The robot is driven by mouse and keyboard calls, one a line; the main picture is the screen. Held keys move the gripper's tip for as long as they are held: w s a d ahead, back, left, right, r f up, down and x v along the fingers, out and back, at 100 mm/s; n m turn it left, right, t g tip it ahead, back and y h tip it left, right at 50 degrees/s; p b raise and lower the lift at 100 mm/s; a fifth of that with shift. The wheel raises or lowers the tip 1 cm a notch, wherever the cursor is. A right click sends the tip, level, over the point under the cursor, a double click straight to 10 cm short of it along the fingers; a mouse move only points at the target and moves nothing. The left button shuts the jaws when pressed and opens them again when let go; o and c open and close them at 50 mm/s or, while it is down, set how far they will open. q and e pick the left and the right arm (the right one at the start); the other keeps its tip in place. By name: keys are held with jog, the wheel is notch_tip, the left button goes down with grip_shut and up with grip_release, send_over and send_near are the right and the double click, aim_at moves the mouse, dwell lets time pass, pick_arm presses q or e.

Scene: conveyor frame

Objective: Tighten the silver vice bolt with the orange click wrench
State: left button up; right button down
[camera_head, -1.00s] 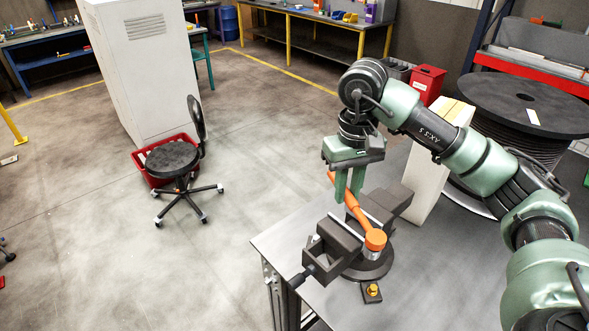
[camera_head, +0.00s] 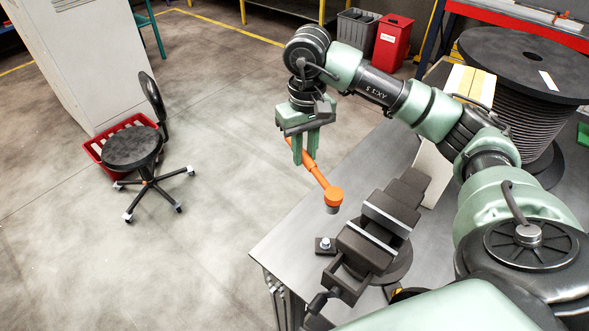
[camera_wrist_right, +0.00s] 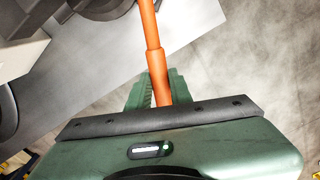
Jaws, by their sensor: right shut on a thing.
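The orange click wrench (camera_head: 313,170) is held by its handle in my right gripper (camera_head: 305,158). It slants down to the right, its round head (camera_head: 333,196) above the table. It also shows in the wrist view (camera_wrist_right: 150,40), between the green fingers (camera_wrist_right: 158,92). The silver bolt (camera_head: 325,243) stands on a small dark plate at the left side of the dark vice (camera_head: 372,240). The wrench head is above and behind the bolt in the picture, apart from it. My left gripper is out of view.
The grey table (camera_head: 295,232) ends at the left, beyond which is open floor. A pale block (camera_head: 433,170) and a large black cable spool (camera_head: 525,75) stand behind the vice. A black chair (camera_head: 135,150) and a red crate (camera_head: 98,146) are on the floor.

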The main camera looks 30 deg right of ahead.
notch_tip(320, 180, down, 9)
jog(key=b, duration=0.1)
jog(key=shift+r+b, duration=0.2)
jog(key=shift+b, duration=0.1)
jog(key=shift+f+b, duration=2.2)
jog(key=shift+b, duration=0.8)
jog(key=shift+b, duration=0.35)
